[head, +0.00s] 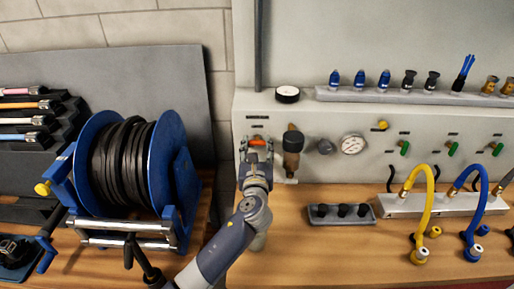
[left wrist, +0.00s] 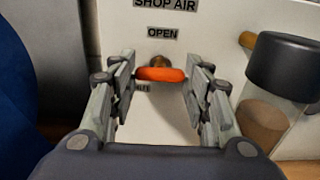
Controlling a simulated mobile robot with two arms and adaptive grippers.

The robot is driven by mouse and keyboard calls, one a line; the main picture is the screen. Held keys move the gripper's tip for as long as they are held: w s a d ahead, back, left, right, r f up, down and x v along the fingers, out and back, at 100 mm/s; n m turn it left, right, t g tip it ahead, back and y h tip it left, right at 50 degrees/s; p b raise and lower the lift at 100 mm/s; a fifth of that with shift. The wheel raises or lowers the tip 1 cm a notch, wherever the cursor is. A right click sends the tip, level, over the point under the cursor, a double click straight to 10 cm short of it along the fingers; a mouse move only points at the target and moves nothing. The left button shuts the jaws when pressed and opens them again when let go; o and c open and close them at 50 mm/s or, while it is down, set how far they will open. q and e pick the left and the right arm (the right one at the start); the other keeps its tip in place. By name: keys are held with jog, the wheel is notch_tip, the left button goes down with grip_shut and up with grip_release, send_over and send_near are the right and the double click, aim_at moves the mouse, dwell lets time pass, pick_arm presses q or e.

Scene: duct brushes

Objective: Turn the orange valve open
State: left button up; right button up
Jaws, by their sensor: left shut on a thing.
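The orange valve handle (head: 261,142) is on the pale panel, left of a dark cylindrical filter. In the left wrist view the handle (left wrist: 161,74) lies level across a brass stem, below the signs "SHOP AIR" and "OPEN". A lower label is partly hidden by a finger. My left gripper (head: 256,150) reaches up to the panel at the valve. Its fingers (left wrist: 158,78) stand on either side of the handle, shut on its two ends. My right gripper is not in view.
The dark filter (left wrist: 286,70) stands close to the right of my left gripper. A blue hose reel (head: 178,165) stands left of my arm. A small tray with black knobs (head: 322,222) and yellow (head: 429,205) and blue hoses are to the right. Some bench is bare between them.

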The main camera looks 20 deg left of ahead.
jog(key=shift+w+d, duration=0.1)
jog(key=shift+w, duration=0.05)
pick_arm(q)
jog(key=shift+n, duration=1)
jog(key=n, duration=0.2)
jog(key=shift+n+b, duration=0.3)
jog(key=shift+b, duration=0.1)
jog(key=n+b, duration=0.1)
jog(key=n, duration=0.2)
jog(key=shift+f+n, duration=0.1)
jog(key=shift+n, duration=0.2)
jog(key=n+b, duration=0.2)
jog(key=n, duration=0.4)
jog(key=shift+n+b, duration=0.65)
jog(key=shift+n, duration=1.05)
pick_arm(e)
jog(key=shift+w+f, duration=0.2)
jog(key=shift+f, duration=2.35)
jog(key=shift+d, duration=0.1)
pick_arm(q)
jog(key=o, duration=1.1)
jog(key=shift+c, duration=0.2)
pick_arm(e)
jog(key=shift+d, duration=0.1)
